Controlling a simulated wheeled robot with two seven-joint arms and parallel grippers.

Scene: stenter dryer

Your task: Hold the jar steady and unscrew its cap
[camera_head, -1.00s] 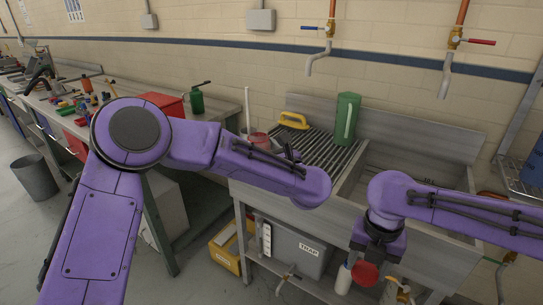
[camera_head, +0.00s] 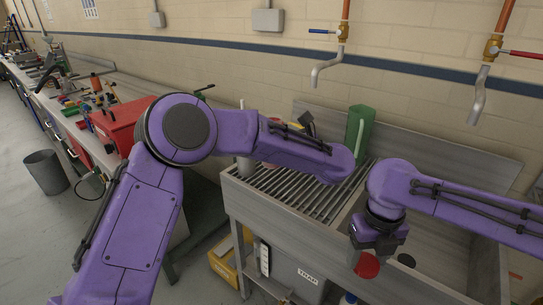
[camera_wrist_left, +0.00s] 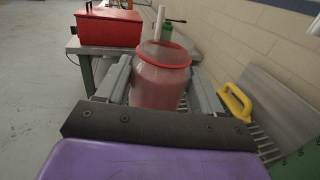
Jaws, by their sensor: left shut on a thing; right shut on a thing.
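The jar (camera_wrist_left: 160,85) is clear, with reddish contents and a red ring at its top. In the left wrist view it stands upright between the two fingers of my left gripper (camera_wrist_left: 160,72), which is shut on it. In the head view my left forearm hides most of the jar; a bit of red (camera_head: 275,121) shows above the arm. My right gripper (camera_head: 370,252) points down over the sink, well to the right of the jar. It is shut on a round red cap (camera_head: 367,266), apart from the jar.
A sink with a slatted drainboard (camera_head: 318,196) lies ahead. A green jug (camera_head: 357,131) stands at its back, and a yellow-handled tool (camera_wrist_left: 236,101) lies beside the jar. A red toolbox (camera_wrist_left: 107,27) stands on the bench. Taps (camera_head: 328,66) hang from the wall above.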

